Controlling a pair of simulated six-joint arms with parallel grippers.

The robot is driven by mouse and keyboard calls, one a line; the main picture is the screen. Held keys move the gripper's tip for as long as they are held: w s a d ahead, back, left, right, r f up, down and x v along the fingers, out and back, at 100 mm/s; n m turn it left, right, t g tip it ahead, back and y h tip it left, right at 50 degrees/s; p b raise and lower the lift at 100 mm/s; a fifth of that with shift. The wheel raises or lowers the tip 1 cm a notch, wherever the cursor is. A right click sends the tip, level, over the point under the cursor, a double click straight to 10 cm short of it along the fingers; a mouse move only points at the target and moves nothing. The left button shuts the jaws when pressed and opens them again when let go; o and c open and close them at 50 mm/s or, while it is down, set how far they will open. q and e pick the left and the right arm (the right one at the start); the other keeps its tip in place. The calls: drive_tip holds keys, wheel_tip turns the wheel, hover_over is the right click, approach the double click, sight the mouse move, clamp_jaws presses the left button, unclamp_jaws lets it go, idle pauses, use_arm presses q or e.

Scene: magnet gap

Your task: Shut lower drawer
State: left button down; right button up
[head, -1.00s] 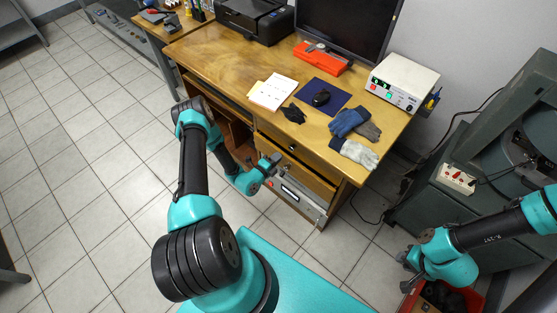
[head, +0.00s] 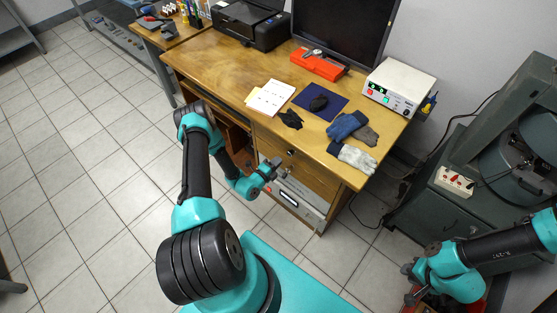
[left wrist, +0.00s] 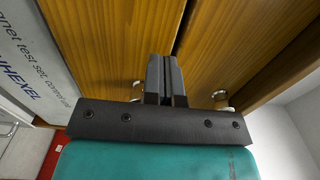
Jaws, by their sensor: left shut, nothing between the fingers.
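The lower drawer (head: 308,183) is a wooden front in the desk's right pedestal, below the upper drawer (head: 284,150). Its front looks about flush with the pedestal; a small remaining gap cannot be judged. My left gripper (head: 281,166) is shut and empty in front of the drawer fronts. In the left wrist view the shut fingers (left wrist: 165,72) point at two wooden fronts with a dark seam between them and a ring pull (left wrist: 220,95) to the right. Whether they touch the wood is unclear. My right gripper (head: 409,284) is open at the lower right, away from the desk.
A labelled white and grey unit (head: 299,204) sits below the lower drawer. The desk top (head: 225,75) carries gloves, papers, a monitor and a white instrument (head: 398,86). A red bin (head: 475,300) lies below my right arm. The tiled floor left is clear.

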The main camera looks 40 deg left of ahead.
use_arm(q)
drive_tip(key=s+a, duration=0.1)
drive_tip(key=s, duration=1.1)
drive_tip(key=shift+s, duration=0.1)
